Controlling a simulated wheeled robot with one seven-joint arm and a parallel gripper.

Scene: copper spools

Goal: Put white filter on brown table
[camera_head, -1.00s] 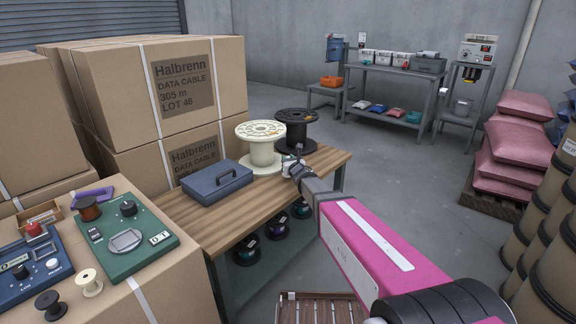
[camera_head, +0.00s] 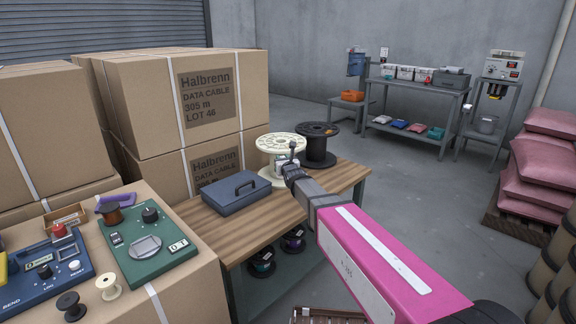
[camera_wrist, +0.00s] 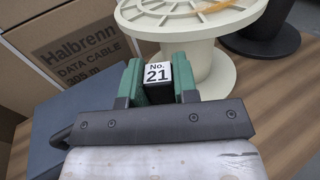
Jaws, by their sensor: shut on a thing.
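My gripper (camera_wrist: 158,80) is shut on a small dark block with a white face marked "No. 21" (camera_wrist: 158,73), held between its green fingers. In the head view my gripper (camera_head: 292,160) is in front of a cream spool (camera_head: 270,142), over the brown wooden-topped table (camera_head: 262,220). The block is not clear there, and its height above the tabletop cannot be told. I cannot make out anything plainly recognisable as a white filter. The cream spool also shows just beyond the fingers in the wrist view (camera_wrist: 205,65).
A black spool (camera_head: 318,143) stands right of the cream one. A blue-grey cash box (camera_head: 243,192) lies on the table's left part. Cartons (camera_head: 150,110) rise behind it. The front strip of the tabletop is clear. Spools (camera_head: 263,263) sit on the shelf below.

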